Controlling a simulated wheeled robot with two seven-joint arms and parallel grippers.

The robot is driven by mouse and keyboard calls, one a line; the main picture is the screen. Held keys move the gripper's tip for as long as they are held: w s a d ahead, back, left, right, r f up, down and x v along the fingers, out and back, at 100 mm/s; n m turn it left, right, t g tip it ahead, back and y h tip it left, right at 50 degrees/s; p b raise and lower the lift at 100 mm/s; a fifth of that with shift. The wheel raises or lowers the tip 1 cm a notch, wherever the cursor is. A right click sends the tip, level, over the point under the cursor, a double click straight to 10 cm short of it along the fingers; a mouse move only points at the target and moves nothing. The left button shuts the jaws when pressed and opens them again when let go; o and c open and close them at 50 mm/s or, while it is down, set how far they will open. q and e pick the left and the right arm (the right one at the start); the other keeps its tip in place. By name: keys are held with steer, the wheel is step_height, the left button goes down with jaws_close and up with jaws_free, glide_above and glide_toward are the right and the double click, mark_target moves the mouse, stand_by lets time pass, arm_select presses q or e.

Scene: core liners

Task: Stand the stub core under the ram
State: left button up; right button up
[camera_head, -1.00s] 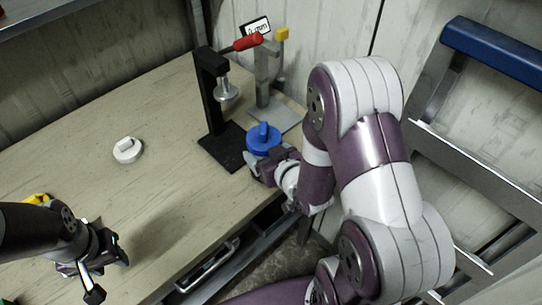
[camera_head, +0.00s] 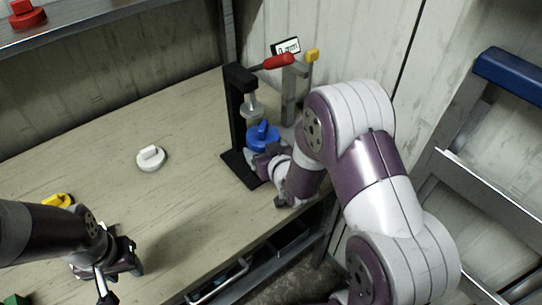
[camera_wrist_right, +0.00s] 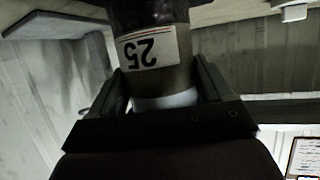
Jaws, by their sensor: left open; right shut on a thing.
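Whether the core's bottom touches the plate is hidden.
A white cap (camera_head: 151,158) and a yellow one (camera_head: 58,200) are on the wooden table (camera_head: 190,215). The press has a red handle (camera_head: 292,62). A grey post with a yellow top (camera_head: 312,55) stands behind it. A red item (camera_head: 27,14) is on the shelf. The table's middle is clear.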

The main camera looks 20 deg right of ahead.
steer(key=shift+w+a, duration=0.35)
steer(key=shift+w, duration=0.55)
steer(key=shift+w+a, duration=0.3)
steer(key=shift+w, duration=0.55)
steer(key=shift+w+f+b, duration=0.15)
steer(key=shift+f+b, duration=0.1)
steer(key=shift+b, duration=0.2)
steer(key=o, duration=0.9)
steer(key=shift+f, duration=0.1)
